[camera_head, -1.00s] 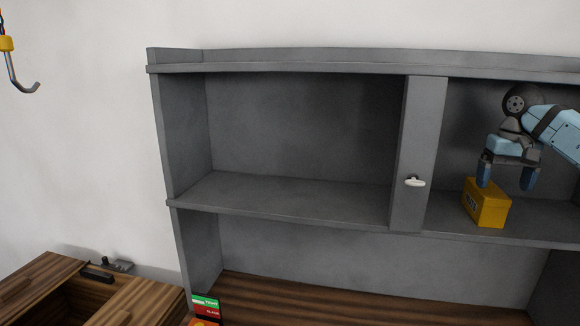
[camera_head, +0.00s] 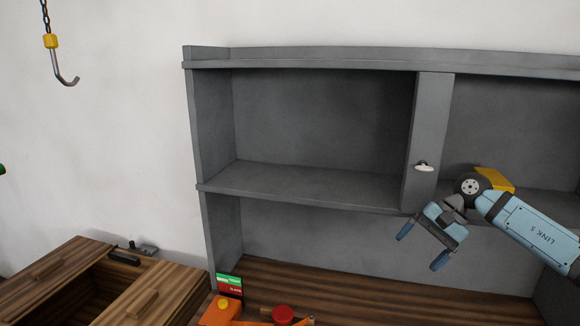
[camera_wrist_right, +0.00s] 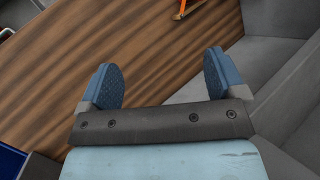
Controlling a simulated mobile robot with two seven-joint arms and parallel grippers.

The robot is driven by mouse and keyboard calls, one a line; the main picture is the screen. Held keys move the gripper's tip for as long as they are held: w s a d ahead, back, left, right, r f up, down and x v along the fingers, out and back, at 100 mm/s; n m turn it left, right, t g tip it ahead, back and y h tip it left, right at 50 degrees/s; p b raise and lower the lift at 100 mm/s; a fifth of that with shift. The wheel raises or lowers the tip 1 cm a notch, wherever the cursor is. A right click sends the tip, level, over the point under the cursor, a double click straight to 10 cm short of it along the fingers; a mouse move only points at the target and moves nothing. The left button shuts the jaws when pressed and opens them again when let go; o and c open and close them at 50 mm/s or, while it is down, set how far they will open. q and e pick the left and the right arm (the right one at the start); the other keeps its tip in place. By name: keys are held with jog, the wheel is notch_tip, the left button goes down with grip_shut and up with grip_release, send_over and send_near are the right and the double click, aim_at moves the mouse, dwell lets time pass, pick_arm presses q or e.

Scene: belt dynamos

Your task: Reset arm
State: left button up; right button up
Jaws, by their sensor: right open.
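My right gripper (camera_head: 422,246) is open and empty, in front of the grey shelf unit (camera_head: 428,140) at the right of the head view. Its two blue fingers point down and to the left. In the right wrist view, the open fingers (camera_wrist_right: 160,80) stand wide apart with nothing between them, over a brown wooden surface and grey panels. My left gripper does not show.
A yellow box (camera_head: 496,178) sits on the right shelf, partly hidden behind my right arm. A wooden crate (camera_head: 150,290) is at lower left. Orange and red items (camera_head: 222,310) stand at the bottom. A hook (camera_head: 66,80) hangs at upper left.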

jog(key=s+a+f+m+t+y, duration=0.1)
jog(key=s+a+f+m+y, duration=0.25)
jog(key=a+m, duration=0.2)
jog(key=s+a+f+m+t+y, duration=0.1)
jog(key=s+a+f+m+y, duration=0.1)
jog(key=a+m+y, duration=0.35)
jog(key=s+a+f+m+t+y, duration=0.1)
jog(key=s+a+f+m+y, duration=0.15)
jog(key=a, duration=0.45)
jog(key=s+d+f+n+t+h, duration=0.2)
jog(key=s+f+n+t+h, duration=0.1)
jog(key=s+f+n+h, duration=0.2)
jog(key=s+d+f+n+t+h, duration=0.2)
jog(key=s+f+n+h, duration=0.3)
jog(key=s+f+n, duration=0.5)
jog(key=s+d+f+n+t+h, duration=0.3)
jog(key=s+f+n+h, duration=0.2)
jog(key=s+f+n, duration=0.3)
notch_tip(320, 180, down, 5)
jog(key=shift+s+r+t+h, duration=0.15)
jog(key=shift+s+t+h, duration=0.2)
jog(key=shift+s, duration=0.7)
